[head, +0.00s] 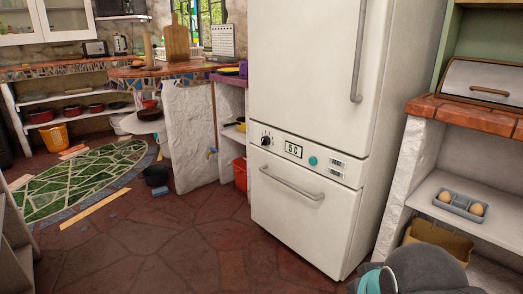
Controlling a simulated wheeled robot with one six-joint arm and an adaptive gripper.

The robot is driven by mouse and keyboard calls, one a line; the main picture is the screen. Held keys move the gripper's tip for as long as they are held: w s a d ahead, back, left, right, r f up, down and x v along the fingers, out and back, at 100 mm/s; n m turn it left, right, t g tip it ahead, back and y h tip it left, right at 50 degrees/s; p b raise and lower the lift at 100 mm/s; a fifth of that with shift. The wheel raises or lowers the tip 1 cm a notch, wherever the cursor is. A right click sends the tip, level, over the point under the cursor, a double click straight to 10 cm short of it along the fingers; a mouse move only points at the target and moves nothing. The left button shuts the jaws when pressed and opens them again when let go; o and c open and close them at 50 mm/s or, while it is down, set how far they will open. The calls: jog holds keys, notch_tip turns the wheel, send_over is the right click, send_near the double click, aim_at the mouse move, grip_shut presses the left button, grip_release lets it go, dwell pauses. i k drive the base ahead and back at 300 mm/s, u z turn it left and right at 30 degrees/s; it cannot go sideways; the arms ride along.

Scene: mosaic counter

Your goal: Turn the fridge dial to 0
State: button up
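The white fridge (300,80) stands right of centre in the head view. The black fridge dial (266,140) is on the left of its control strip, between the upper door and the lower drawer. A small display (294,149) beside the dial reads "5 C". A round teal button (313,161) and small panels sit to the right of the display. The dial's pointer is too small to read. My gripper is not in view; a dark grey arm part of mine with a teal band shows at the bottom right, well apart from the dial.
The drawer handle (291,184) sticks out below the dial. A counter with shelves (463,205) on the right holds an egg tray (459,205) and a basket (440,240). The stone floor (190,245) in front and left of the fridge is clear.

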aim_at(266, 141)
jog(key=u, duration=0.4)
jog(key=i, duration=1.1)
jog(key=z, duration=0.7)
